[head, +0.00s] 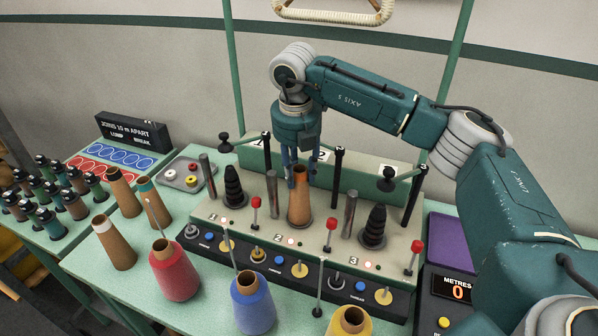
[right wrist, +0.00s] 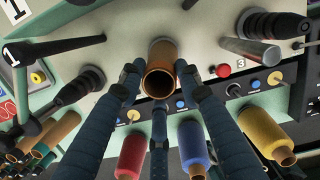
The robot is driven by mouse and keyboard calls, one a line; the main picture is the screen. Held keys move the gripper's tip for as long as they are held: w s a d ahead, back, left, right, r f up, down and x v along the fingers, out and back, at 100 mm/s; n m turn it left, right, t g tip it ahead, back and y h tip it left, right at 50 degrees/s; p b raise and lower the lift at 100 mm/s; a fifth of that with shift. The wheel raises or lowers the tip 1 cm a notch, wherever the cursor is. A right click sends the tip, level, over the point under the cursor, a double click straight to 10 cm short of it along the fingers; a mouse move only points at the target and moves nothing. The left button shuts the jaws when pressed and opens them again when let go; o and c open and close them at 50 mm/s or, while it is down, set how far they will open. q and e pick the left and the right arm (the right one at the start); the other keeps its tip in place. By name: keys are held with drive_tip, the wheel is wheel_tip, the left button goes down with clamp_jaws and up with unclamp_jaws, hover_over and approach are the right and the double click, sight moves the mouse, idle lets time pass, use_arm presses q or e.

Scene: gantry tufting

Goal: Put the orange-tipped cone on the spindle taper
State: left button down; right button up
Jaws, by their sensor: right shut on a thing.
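The orange-tipped cone (head: 299,207) is brown and stands upright at the middle station of the machine, between two bare black spindle tapers. The middle taper is hidden, apparently inside the cone; I cannot tell if the cone is fully seated. My right gripper (head: 301,178) comes from above and is shut on the cone's top. In the right wrist view the fingers (right wrist: 160,92) surround the cone's open orange rim (right wrist: 159,84). The left spindle taper (head: 234,188) and right spindle taper (head: 376,228) are empty. My left gripper is out of view.
Red (head: 174,275), blue (head: 253,303) and yellow (head: 349,322) yarn cones stand in front of the machine. Bare brown cones (head: 115,245) stand at its left. Metal posts (head: 351,214) and red-knobbed levers (head: 330,232) rise close around the middle station.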

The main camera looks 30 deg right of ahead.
drive_tip(key=shift+f, duration=0.15)
drive_tip(key=o, duration=1.1)
drive_tip(key=shift+o, duration=0.2)
wheel_tip(320, 180, up, 12)
drive_tip(key=s+a, duration=0.1)
drive_tip(key=shift+f, duration=0.15)
